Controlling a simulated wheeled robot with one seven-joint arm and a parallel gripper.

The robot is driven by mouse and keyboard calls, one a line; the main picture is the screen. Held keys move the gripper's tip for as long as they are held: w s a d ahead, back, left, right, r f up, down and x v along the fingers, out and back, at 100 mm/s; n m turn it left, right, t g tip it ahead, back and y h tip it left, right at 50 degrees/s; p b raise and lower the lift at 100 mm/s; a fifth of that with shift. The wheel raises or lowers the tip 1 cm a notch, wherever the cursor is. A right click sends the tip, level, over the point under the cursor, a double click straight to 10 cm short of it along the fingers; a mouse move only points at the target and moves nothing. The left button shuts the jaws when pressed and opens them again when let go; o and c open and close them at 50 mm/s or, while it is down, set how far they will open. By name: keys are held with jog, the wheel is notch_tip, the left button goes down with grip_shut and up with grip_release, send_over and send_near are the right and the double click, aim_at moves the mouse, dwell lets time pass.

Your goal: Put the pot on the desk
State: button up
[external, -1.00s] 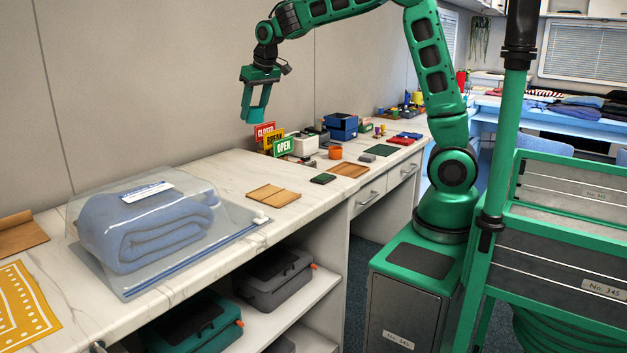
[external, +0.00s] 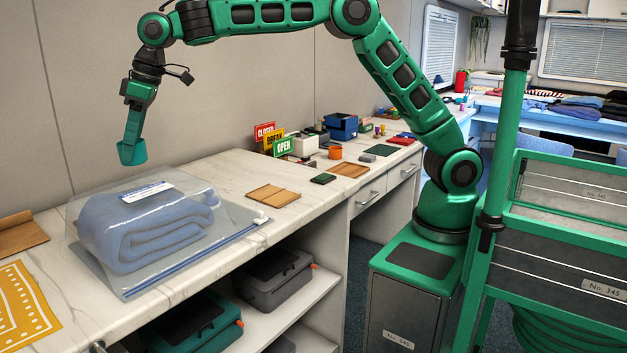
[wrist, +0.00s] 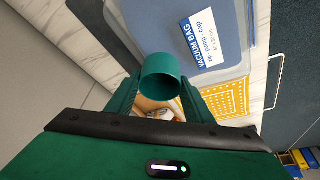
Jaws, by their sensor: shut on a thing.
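The pot (external: 132,153) is a small teal, round, cup-like vessel. My gripper (external: 131,142) is shut on it and holds it in the air, above the back left part of the white marble-topped desk (external: 226,196). In the wrist view the pot (wrist: 163,74) sits between the two green fingers of my gripper (wrist: 160,88). The desk runs along the wall. The pot is clear of the desk and above the far side of a bagged blue blanket.
The blue blanket in a clear vacuum bag (external: 140,230) takes up much of the near desk. A yellow patterned cloth (external: 25,310) lies at lower left. Bare marble lies between bag and folder.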

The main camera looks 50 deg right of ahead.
jog(key=s+a+n, duration=0.1)
jog(key=s+a, duration=0.2)
jog(key=a, duration=0.1)
jog(key=s+a+n+g, duration=0.1)
jog(key=s+a, duration=0.2)
jog(key=a, duration=0.2)
jog(key=s+a+n, duration=0.1)
jog(key=s+a, duration=0.3)
jog(key=shift+a+f+n+y, duration=0.2)
jog(key=shift+f+n+y, duration=0.1)
jog(key=shift+n+y, duration=0.1)
jog(key=s+a+n+g, duration=0.2)
jog(key=s+a+n, duration=0.2)
jog(key=s+a, duration=0.7)
send_over(73, 290)
jog(key=d, duration=0.2)
jog(key=shift+y, duration=0.3)
notch_tip(73, 290, down, 13)
jog(key=shift+a+r, duration=0.1)
jog(key=shift+a, duration=0.05)
jog(key=shift+f, duration=1.95)
jog(key=o, duration=1.1)
jog(key=shift+f, duration=0.15)
